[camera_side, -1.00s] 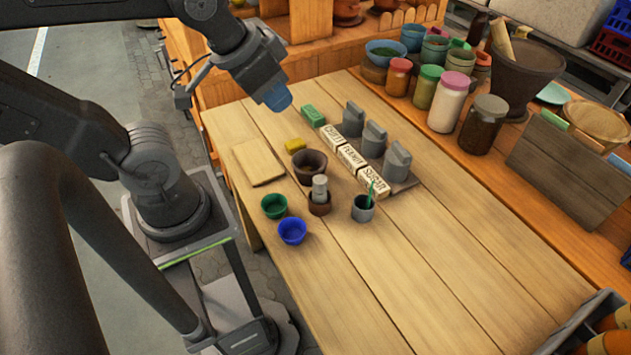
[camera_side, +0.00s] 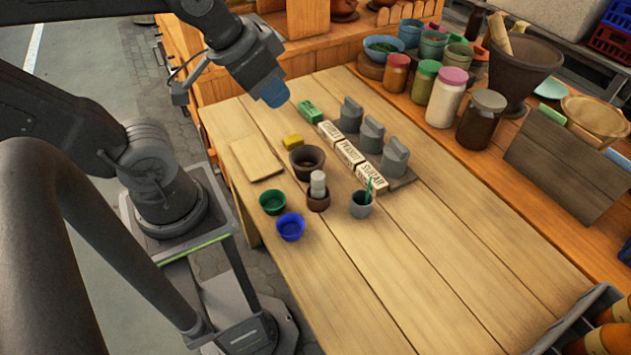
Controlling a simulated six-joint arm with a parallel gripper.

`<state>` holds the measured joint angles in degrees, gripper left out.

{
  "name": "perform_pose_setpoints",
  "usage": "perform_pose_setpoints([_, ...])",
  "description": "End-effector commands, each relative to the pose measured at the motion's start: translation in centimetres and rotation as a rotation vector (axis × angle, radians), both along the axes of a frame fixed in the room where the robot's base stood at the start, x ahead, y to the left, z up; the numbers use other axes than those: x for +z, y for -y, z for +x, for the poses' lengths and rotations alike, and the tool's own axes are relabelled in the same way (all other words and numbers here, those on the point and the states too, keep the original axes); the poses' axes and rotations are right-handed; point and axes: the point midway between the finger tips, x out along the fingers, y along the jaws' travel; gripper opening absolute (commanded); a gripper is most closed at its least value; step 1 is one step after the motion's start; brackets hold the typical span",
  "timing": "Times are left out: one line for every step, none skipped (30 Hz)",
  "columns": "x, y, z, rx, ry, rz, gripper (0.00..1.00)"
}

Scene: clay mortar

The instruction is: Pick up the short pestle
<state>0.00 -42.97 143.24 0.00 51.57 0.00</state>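A short pale grey-beige cylinder, which looks like the short pestle (camera_side: 318,182), stands upright in a small brown cup (camera_side: 318,203) near the middle of the table. A dark brown mortar bowl (camera_side: 307,162) sits just behind it. My gripper (camera_side: 273,95), with a blue end, hangs above the back left part of the table, well apart from the pestle and touching nothing that I can see. Its fingers are too small and too turned away to tell whether they are open.
Green (camera_side: 272,202) and blue bowls (camera_side: 290,227) stand left of the cup. A grey cup with a green stick (camera_side: 361,204) is to its right. Lettered blocks (camera_side: 347,153) and grey handled pieces (camera_side: 371,135) line up behind. The table front (camera_side: 420,290) is clear.

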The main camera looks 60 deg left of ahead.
Motion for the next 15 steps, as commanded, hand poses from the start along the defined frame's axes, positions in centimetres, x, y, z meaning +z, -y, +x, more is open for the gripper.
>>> perform_pose_setpoints([0.00, 0.00, 0.00, 0.000, 0.000, 0.000, 0.09])
perform_pose_setpoints([0.00, 0.00, 0.00, 0.000, 0.000, 0.000, 0.09])
perform_pose_setpoints([0.00, 0.00, 0.00, 0.000, 0.000, 0.000, 0.09])
perform_pose_setpoints([0.00, 0.00, 0.00, 0.000, 0.000, 0.000, 0.09])
perform_pose_setpoints([0.00, 0.00, 0.00, 0.000, 0.000, 0.000, 0.09])
perform_pose_setpoints([0.00, 0.00, 0.00, 0.000, 0.000, 0.000, 0.09])
perform_pose_setpoints([0.00, 0.00, 0.00, 0.000, 0.000, 0.000, 0.09])
perform_pose_setpoints([0.00, 0.00, 0.00, 0.000, 0.000, 0.000, 0.09])
perform_pose_setpoints([0.00, 0.00, 0.00, 0.000, 0.000, 0.000, 0.09])
perform_pose_setpoints([0.00, 0.00, 0.00, 0.000, 0.000, 0.000, 0.09])
perform_pose_setpoints([0.00, 0.00, 0.00, 0.000, 0.000, 0.000, 0.09])
perform_pose_setpoints([0.00, 0.00, 0.00, 0.000, 0.000, 0.000, 0.09])
perform_pose_setpoints([0.00, 0.00, 0.00, 0.000, 0.000, 0.000, 0.09])
perform_pose_setpoints([0.00, 0.00, 0.00, 0.000, 0.000, 0.000, 0.09])
perform_pose_setpoints([0.00, 0.00, 0.00, 0.000, 0.000, 0.000, 0.13])
